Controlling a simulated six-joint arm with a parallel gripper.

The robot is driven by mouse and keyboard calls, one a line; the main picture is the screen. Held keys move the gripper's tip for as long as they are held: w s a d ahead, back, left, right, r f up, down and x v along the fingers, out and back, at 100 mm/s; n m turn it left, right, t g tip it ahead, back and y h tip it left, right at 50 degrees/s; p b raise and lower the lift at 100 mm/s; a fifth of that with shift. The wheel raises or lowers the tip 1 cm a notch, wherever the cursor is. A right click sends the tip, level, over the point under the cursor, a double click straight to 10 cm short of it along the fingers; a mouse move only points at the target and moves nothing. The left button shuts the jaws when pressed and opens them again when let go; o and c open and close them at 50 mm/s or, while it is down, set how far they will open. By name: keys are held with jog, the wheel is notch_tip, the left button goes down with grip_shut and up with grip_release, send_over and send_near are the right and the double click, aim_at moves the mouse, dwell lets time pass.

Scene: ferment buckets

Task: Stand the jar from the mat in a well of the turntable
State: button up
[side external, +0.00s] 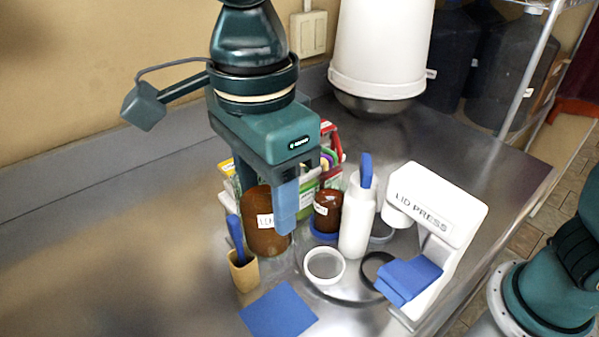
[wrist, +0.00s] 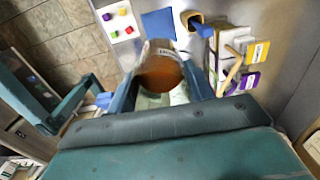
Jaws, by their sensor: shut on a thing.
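My gripper (side external: 279,212) points down and is shut on a brown jar (side external: 262,228) with a white label. The jar is upright, left of the turntable; its gap to the counter is hard to judge. In the wrist view the jar (wrist: 160,72) sits between both fingers. The blue mat (side external: 278,312) is bare, and shows also in the wrist view (wrist: 158,24). The turntable (side external: 345,294) has a white-ringed well (side external: 324,281) and a black-ringed well (side external: 369,272), both looking empty. Another brown jar (side external: 327,212) stands in a blue-ringed well (side external: 322,237) behind.
A tan cup (side external: 243,272) with a blue-handled tool stands left of the held jar. A white bottle (side external: 356,225) rises behind the front wells. A white lid press (side external: 450,220) with blue pads stands at right. Colourful packets (side external: 328,150) are behind my gripper. Counter at left is clear.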

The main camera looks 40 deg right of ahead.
jog(key=shift+f, duration=0.1)
dwell(0.3)
jog(key=w+d+f+n, duration=0.1)
jog(key=d+f+n, duration=0.5)
jog(key=d+f, duration=0.5)
jog(key=shift+w+d, duration=0.25)
jog(key=shift+w, duration=0.1)
jog(key=shift+f, duration=0.2)
jog(key=shift+f, duration=2.45)
jog(key=shift+f, duration=1)
dwell(2.5)
